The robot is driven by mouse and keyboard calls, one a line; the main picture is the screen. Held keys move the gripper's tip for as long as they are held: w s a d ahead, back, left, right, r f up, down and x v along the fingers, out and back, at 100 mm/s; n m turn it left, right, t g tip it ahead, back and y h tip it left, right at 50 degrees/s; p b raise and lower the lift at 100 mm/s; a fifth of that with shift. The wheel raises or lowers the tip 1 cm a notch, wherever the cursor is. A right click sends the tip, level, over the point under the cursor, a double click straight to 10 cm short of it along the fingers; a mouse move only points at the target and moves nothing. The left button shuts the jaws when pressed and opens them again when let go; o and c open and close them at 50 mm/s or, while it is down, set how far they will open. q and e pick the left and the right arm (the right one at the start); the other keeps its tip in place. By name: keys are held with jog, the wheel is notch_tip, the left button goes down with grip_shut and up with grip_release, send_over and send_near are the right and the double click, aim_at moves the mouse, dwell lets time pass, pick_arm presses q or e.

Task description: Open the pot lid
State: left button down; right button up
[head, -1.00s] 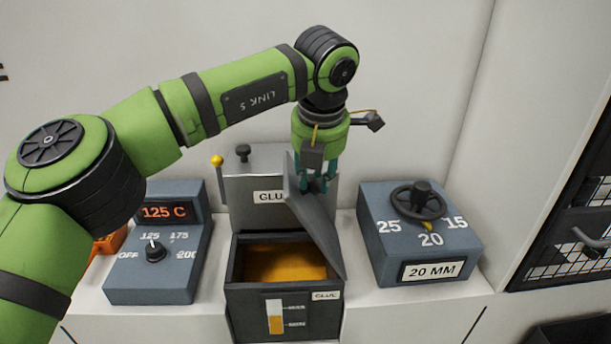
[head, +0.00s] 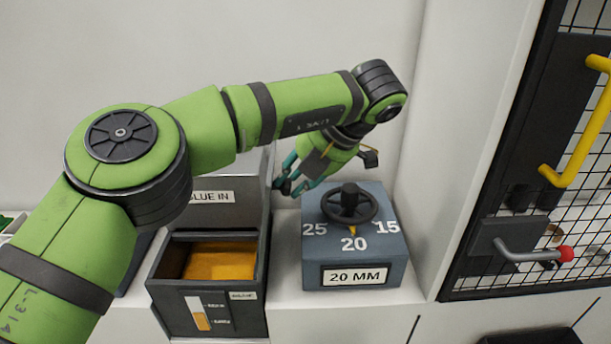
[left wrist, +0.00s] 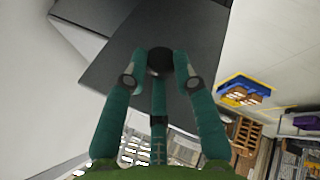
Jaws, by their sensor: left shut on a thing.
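The glue pot (head: 245,309) is a dark grey box with its top open and amber glue (head: 222,261) showing inside. Its grey lid (head: 267,185) stands about upright along the pot's right side, seen nearly edge-on in the head view. My left gripper (head: 284,184) is at the lid's right face, beside the pot. In the left wrist view the fingers close around the lid's black knob (left wrist: 160,60), with the dark grey lid panel (left wrist: 125,65) behind it. My right gripper is in neither view.
A blue-grey box with a black handwheel (head: 349,206) and a "20 MM" label stands close to the right of the gripper. A grey "GLUE IN" panel rises behind the pot. A mesh door with a yellow handle (head: 560,180) is farther right.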

pick_arm(q)
jog(key=shift+s+a+f+g, duration=0.15)
jog(key=shift+a+f, duration=0.05)
jog(key=shift+f, duration=0.3)
jog(key=shift+s+a+f+g, duration=0.1)
jog(key=shift+a+f+g, duration=0.05)
jog(key=shift+f, duration=0.3)
jog(key=c, duration=0.9)
grip_release()
jog(key=shift+a, duration=0.1)
jog(key=shift+w+a+r, duration=0.1)
jog(key=shift+w+a, duration=0.05)
jog(key=shift+a, duration=0.3)
jog(key=shift+d+r, duration=0.2)
jog(key=shift+d, duration=0.05)
jog(key=shift+r, duration=0.1)
